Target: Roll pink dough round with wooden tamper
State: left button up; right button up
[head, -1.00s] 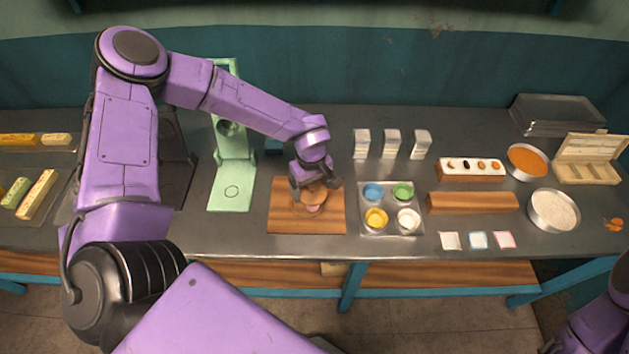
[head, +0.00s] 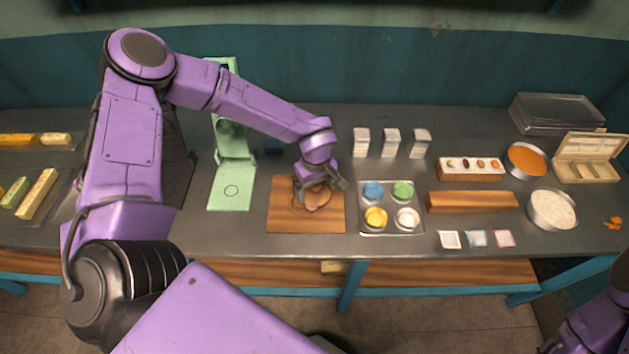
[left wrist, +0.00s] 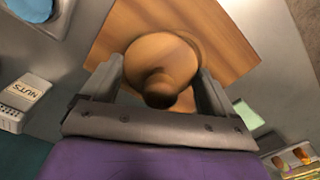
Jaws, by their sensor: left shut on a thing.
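My left gripper (head: 321,187) is over the wooden board (head: 281,221) in the head view, pointing down. Its fingers are shut on the wooden tamper (left wrist: 160,60), with one finger on each side of the round knob in the left wrist view. The tamper's round disc (head: 311,203) shows low over the board in the head view. The pink dough is hidden under the tamper and gripper, so I cannot tell its shape. My right arm shows only at the lower right edge, and its gripper is out of view.
A tray (head: 369,229) with blue, green, yellow and white bowls stands just right of the board. A pale green stand (head: 232,186) is to its left. White boxes (head: 391,143) stand behind. A wooden block (head: 472,202) lies farther right. The counter in front of the board is clear.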

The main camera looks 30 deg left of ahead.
pick_arm(q)
jog(key=shift+a+f, duration=0.1)
jog(key=shift+a, duration=0.35)
jog(key=shift+s+a, duration=0.15)
jog(key=shift+s+f, duration=0.15)
jog(key=shift+s, duration=0.15)
jog(key=shift+d, duration=0.55)
jog(key=shift+s+r, duration=0.1)
jog(key=shift+r, duration=3.85)
